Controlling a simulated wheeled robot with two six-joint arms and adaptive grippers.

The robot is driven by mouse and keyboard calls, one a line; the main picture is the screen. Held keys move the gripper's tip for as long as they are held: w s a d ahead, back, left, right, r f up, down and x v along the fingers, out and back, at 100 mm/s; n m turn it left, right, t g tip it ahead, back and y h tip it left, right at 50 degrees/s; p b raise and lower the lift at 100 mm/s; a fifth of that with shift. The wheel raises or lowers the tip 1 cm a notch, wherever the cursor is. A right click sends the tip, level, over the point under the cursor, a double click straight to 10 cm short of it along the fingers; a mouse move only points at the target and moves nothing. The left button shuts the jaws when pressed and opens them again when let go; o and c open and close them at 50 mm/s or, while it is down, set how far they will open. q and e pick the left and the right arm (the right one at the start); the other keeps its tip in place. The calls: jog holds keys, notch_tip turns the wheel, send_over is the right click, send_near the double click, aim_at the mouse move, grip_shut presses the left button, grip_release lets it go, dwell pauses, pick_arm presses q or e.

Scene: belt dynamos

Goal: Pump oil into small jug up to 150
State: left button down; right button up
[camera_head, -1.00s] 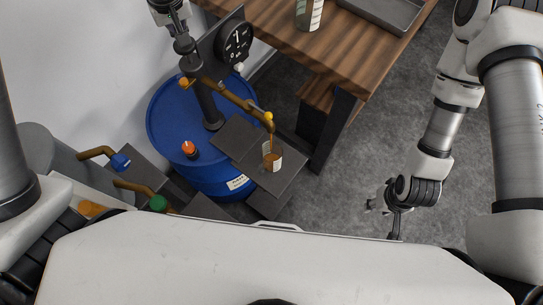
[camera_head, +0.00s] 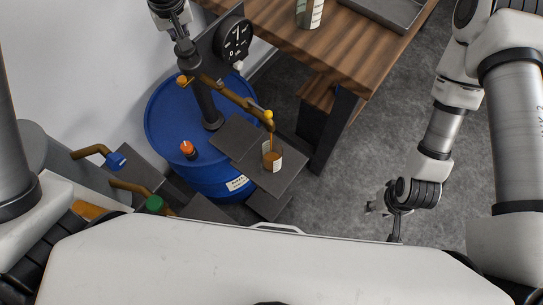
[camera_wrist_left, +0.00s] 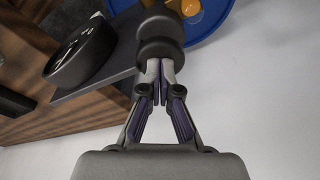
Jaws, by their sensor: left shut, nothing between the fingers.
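The small jug (camera_head: 272,160), clear with a pale label, stands upright on the dark plate (camera_head: 285,180) in front of the blue drum (camera_head: 160,135). A thin stream of oil falls from the brass spout (camera_head: 250,106) into it, and brown oil shows inside. The scale is too small to read. The black round dial (camera_head: 235,39) is behind the pump (camera_head: 206,100). My left gripper (camera_wrist_left: 160,72) is shut and empty, its tips against the dark pump knob (camera_wrist_left: 160,35). My right gripper (camera_head: 382,216) hangs over the floor, apparently open and empty.
A wooden table (camera_head: 345,48) with a can (camera_head: 309,12) and a grey tray (camera_head: 385,10) is at the back. An orange-capped fitting (camera_head: 188,149) is on the drum. More brass spouts (camera_head: 92,151) are at left. The floor at right is clear.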

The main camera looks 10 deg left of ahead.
pick_arm(q)
jog(key=shift+f, duration=0.4)
notch_tip(320, 180, up, 9)
jog(key=p, duration=0.7)
jog(key=shift+f, duration=0.15)
notch_tip(320, 180, up, 12)
jog(key=s+d, duration=0.1)
jog(key=s, duration=0.1)
